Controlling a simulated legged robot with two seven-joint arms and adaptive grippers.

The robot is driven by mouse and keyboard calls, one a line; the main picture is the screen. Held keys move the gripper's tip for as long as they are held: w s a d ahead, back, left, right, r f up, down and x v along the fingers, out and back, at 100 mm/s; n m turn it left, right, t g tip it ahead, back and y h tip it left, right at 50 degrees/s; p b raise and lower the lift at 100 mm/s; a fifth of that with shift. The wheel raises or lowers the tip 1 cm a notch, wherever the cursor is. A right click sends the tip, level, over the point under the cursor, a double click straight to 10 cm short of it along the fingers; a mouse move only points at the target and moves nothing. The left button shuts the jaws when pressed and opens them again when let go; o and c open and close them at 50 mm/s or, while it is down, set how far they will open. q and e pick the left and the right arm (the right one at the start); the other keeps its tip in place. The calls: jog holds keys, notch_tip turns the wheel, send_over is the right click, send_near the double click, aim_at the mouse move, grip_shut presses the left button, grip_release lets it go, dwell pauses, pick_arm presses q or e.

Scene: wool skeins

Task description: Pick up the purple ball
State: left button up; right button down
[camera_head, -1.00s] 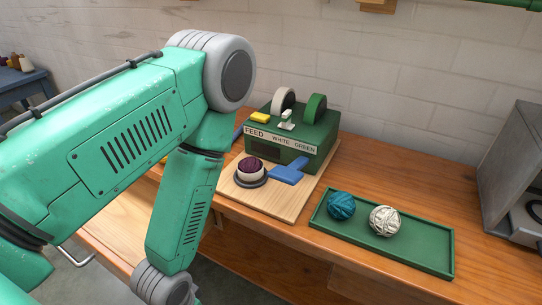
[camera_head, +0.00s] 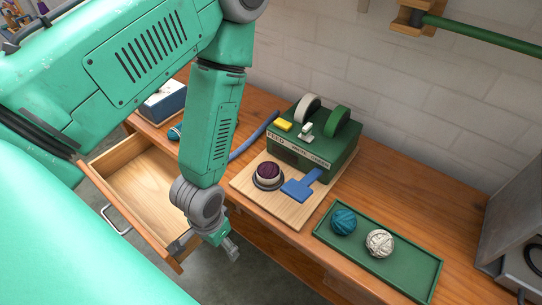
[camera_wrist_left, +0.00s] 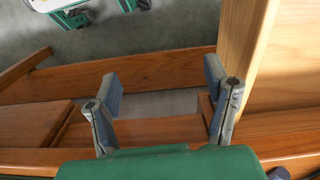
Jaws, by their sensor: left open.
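The purple ball (camera_head: 268,171) of wool sits in a pale cup with a dark ring around its base, on a light wooden board (camera_head: 292,215) on the bench. My left gripper (camera_head: 233,252) hangs in front of the bench edge, lower and to the left of the ball, apart from it. In the left wrist view its two fingers (camera_wrist_left: 160,88) are spread with nothing between them. The purple ball does not show in the wrist view. My right gripper is in neither view.
A green feed machine (camera_head: 316,150) stands behind the board, with a blue paddle (camera_head: 297,189) beside the ball. A green tray (camera_head: 408,279) at right holds a teal ball (camera_head: 343,221) and a cream ball (camera_head: 379,243). An open empty drawer (camera_head: 143,187) juts out at left.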

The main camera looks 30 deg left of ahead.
aim_at(268, 166)
pick_arm(q)
jog(key=w+r, duration=0.3)
jog(key=w, duration=0.1)
jog(key=w+r+p, duration=0.1)
jog(key=w+r, duration=0.3)
jog(key=w+r+p, duration=0.1)
jog(key=w+r, duration=0.3)
jog(key=shift+w, duration=0.25)
jog(key=w+d+r+m, duration=0.1)
jog(key=w+r, duration=0.6)
jog(key=r, duration=0.4)
jog(key=f, duration=0.7)
jog(key=shift+w+a+f+b, duration=0.15)
jog(key=shift+w+f+b, duration=0.05)
jog(key=shift+f+b, duration=0.1)
jog(key=shift+f, duration=0.5)
jog(key=f, duration=0.5)
jog(key=shift+w+d, duration=0.1)
jog(key=shift+d, duration=0.3)
jog(key=shift+r, duration=0.1)
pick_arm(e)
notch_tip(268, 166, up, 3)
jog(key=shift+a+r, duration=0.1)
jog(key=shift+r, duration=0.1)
pick_arm(q)
jog(key=shift+a, duration=0.1)
jog(key=shift+c, duration=0.3)
